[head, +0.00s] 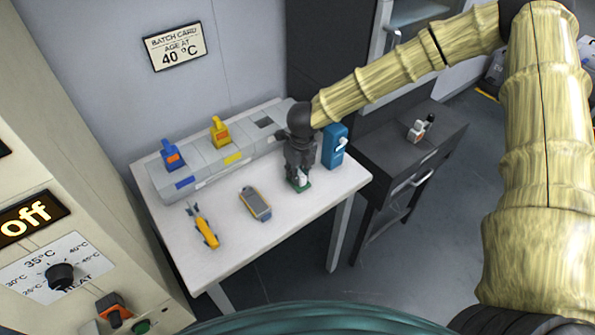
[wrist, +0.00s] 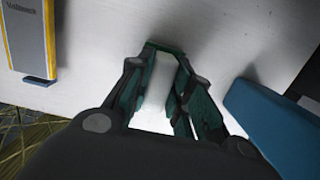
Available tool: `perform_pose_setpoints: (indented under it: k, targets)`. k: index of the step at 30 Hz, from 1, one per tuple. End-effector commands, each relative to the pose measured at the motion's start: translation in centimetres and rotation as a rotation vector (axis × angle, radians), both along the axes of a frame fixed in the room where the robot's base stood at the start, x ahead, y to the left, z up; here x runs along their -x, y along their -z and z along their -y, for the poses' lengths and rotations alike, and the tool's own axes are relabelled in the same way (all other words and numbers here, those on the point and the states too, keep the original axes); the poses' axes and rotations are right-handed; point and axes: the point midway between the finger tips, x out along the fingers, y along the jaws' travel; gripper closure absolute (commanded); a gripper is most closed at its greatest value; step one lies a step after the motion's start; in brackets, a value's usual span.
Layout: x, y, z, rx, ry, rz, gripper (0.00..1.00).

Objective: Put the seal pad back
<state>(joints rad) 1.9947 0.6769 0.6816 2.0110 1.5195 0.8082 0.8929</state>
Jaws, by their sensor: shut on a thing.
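My gripper (head: 299,183) points down over the front right part of the white table (head: 222,255). Behind, a grey rack (head: 203,158) holds a blue block (head: 172,157) and a yellow block (head: 220,134) by matching labels. A dark empty recess (head: 264,122) lies at its right end.
A blue dispenser-like box (head: 333,147) stands close to the right of my gripper. A grey-and-yellow device (head: 256,203) and a yellow tool (head: 205,228) lie to the left. A dark cabinet (head: 400,150) stands right of the table. The table's front is clear.

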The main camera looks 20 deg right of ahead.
Motion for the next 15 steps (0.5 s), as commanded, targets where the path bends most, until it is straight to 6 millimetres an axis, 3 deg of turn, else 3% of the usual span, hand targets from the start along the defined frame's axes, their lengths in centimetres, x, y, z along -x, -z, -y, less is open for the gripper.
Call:
perform_pose_setpoints:
  k: [1,4,15]
  targets:
    - [0.06,0.1,0.01,0.0,0.0,-0.001,0.74]
    - [0.06,0.09,0.02,0.0,0.0,-0.001,0.57]
    - [0.04,-0.19,0.01,0.0,0.0,0.0,0.57]
